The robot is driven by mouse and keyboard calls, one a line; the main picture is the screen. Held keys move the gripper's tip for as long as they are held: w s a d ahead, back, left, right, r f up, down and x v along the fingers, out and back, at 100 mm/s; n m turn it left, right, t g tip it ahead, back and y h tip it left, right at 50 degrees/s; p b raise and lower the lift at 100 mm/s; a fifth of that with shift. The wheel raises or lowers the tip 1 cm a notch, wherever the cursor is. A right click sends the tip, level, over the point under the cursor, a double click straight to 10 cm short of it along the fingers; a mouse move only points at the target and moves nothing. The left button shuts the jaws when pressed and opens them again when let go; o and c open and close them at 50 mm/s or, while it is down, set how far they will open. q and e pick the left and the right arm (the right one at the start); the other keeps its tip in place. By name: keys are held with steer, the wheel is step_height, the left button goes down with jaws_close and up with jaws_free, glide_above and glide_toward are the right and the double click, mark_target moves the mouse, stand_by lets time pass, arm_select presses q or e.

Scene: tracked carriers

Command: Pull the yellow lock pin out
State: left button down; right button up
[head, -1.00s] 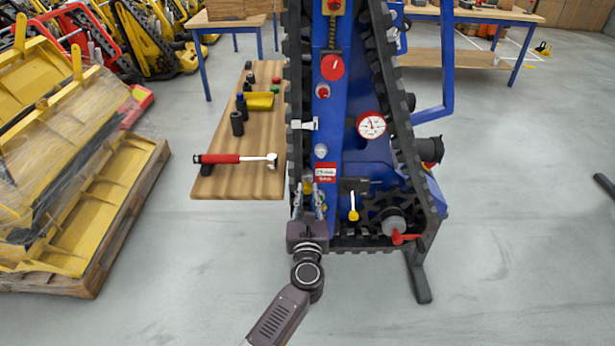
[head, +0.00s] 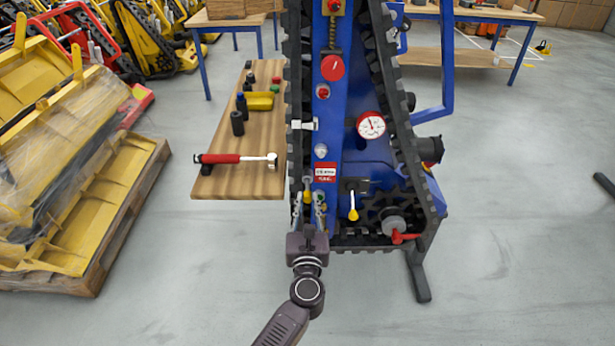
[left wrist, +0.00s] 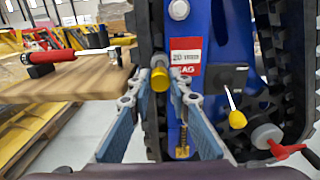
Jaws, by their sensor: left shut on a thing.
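The yellow lock pin (left wrist: 160,78) shows in the left wrist view as a yellow cylindrical head on a grey shank, between my left fingertips (left wrist: 157,84). In the head view the yellow head (head: 307,197) is small and partly covered by my left gripper (head: 312,200), at the lower front of the blue tracked carrier (head: 331,130). The left gripper is shut on the pin. Whether the pin's far end is still in its hole cannot be told. My right gripper is in neither view.
A yellow-knobbed lever (head: 353,214) and a red-handled valve (head: 405,237) sit right of the gripper. A wooden bench (head: 215,182) on the left bears a red-handled tool (head: 232,158). Black tracks (head: 295,120) flank the blue body. The floor in front is clear.

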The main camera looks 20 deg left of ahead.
arm_select(q)
steer(key=shift+v, duration=1.7)
steer(key=shift+s, duration=0.1)
steer(key=v, duration=0.3)
steer(key=shift+s+d, duration=0.1)
steer(key=shift+s, duration=0.1)
steer(key=c, duration=2.5)
jaws_free()
steer(key=shift+c, duration=0.2)
jaws_close()
